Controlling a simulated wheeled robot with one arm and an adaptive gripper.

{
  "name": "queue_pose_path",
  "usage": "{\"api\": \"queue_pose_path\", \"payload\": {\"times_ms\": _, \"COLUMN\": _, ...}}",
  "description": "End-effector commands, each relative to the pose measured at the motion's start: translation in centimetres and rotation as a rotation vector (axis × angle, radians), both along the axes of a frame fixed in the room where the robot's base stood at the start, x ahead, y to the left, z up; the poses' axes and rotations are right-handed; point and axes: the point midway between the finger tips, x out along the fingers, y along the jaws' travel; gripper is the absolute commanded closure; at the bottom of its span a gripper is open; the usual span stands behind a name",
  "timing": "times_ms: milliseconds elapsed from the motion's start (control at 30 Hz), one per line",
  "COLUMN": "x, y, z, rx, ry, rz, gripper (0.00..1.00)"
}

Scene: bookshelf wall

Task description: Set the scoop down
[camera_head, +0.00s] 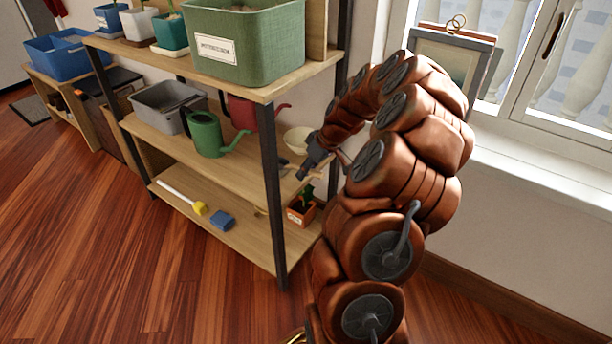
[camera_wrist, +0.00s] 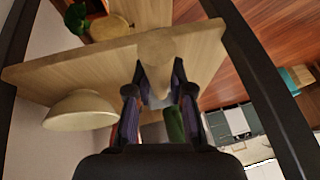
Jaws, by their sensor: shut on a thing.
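My gripper (camera_wrist: 158,92) is shut on a pale wooden scoop (camera_wrist: 157,48), which sticks out beyond the fingertips in the wrist view. The scoop's colour is close to the shelf boards, so its outline against them is hard to read. In the head view my gripper (camera_head: 304,172) is at the right end of the shelf unit, by the middle board (camera_head: 160,142). The scoop cannot be clearly made out there. Whether it touches a board cannot be told. A cream bowl (camera_head: 298,138) is just behind the gripper; it also shows in the wrist view (camera_wrist: 80,110).
Green (camera_head: 206,135) and red (camera_head: 243,112) watering cans and a grey bin (camera_head: 165,101) stand on the middle board. The lower board holds a potted plant (camera_head: 300,210), a blue block (camera_head: 222,220) and a yellow-headed brush (camera_head: 200,208). A dark post (camera_head: 272,190) stands in front.

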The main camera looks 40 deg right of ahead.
Motion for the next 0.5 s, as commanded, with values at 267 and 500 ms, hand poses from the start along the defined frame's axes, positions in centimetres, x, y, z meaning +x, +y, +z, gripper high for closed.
{"api": "queue_pose_path", "payload": {"times_ms": 267, "x": 0.04, "y": -0.05, "z": -0.83, "rx": -0.002, "ry": -0.002, "rz": 0.000, "gripper": 1.00}}
{"api": "queue_pose_path", "payload": {"times_ms": 500, "x": 0.03, "y": -0.07, "z": -1.10, "rx": -0.002, "ry": -0.002, "rz": 0.000, "gripper": 0.73}}
